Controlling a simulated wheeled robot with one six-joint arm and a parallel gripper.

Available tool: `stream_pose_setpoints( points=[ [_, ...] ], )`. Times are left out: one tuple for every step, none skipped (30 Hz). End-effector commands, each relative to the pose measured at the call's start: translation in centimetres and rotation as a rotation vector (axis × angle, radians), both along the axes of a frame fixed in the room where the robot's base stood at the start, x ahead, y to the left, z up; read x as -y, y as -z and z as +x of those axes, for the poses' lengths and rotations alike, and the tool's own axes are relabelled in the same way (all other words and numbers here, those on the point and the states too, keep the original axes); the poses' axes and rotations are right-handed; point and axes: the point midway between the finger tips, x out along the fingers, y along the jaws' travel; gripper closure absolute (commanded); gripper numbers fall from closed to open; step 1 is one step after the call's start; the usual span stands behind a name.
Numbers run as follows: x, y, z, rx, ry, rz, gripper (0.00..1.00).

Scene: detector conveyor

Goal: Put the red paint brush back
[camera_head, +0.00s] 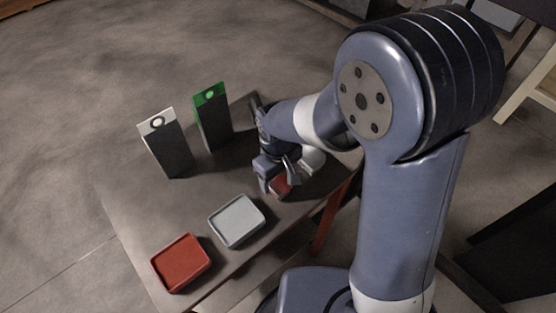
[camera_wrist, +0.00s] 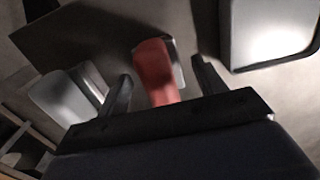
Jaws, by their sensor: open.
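A small red item with a grey side (camera_head: 281,186) lies on the table under my gripper (camera_head: 278,178); its shape as a paint brush cannot be made out. In the wrist view the red item (camera_wrist: 154,72) shows between the two fingers of my gripper (camera_wrist: 160,74), with space on both sides. The gripper is open and low over the table. A red tray (camera_head: 181,263) sits at the table's front left corner. A grey-white tray (camera_head: 237,221) sits between the red tray and my gripper. It also shows in the wrist view (camera_wrist: 270,30).
A white item (camera_head: 313,161) lies just right of my gripper; it appears in the wrist view (camera_wrist: 66,95) too. Two dark upright panels stand at the back, one white-topped (camera_head: 168,150), one green-topped (camera_head: 213,120). The table's left middle (camera_head: 130,188) is clear.

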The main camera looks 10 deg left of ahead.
Motion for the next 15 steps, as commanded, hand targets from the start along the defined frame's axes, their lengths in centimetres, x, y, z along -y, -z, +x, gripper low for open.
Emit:
stream_pose_setpoints(
  points=[
    [-0.1, -1.1, 0.1, 0.006, 0.0, 0.004, 0.34],
    [0.0, -1.7, 0.1, 0.005, 0.0, 0.003, 0.34],
    [-0.1, -2.6, 0.1, 0.006, 0.0, 0.004, 0.34],
    [-0.1, -3.3, 0.1, 0.007, 0.0, 0.005, 0.34],
    [-0.1, -4.0, 0.1, 0.007, 0.0, 0.005, 0.34],
    [0.0, -4.9, 0.1, 0.006, 0.0, 0.004, 0.34],
    [0.0, -5.5, 0.1, 0.006, 0.0, 0.004, 0.34],
    [-0.1, -6.1, 0.1, 0.006, 0.0, 0.004, 0.34],
    [0.0, -6.9, 0.1, 0.006, 0.0, 0.004, 0.34],
    [0.0, -7.4, 0.1, 0.005, 0.0, 0.003, 0.34],
    [0.0, -7.9, 0.1, 0.004, 0.0, 0.003, 0.34],
    [0.0, -8.5, 0.1, 0.004, 0.0, 0.003, 0.34],
    [0.0, -8.9, 0.1, 0.004, 0.0, 0.003, 0.34],
    [0.0, -9.3, 0.1, 0.003, 0.0, 0.002, 0.34],
    [0.0, -9.6, 0.0, 0.003, 0.0, 0.002, 0.34]
  ],
)
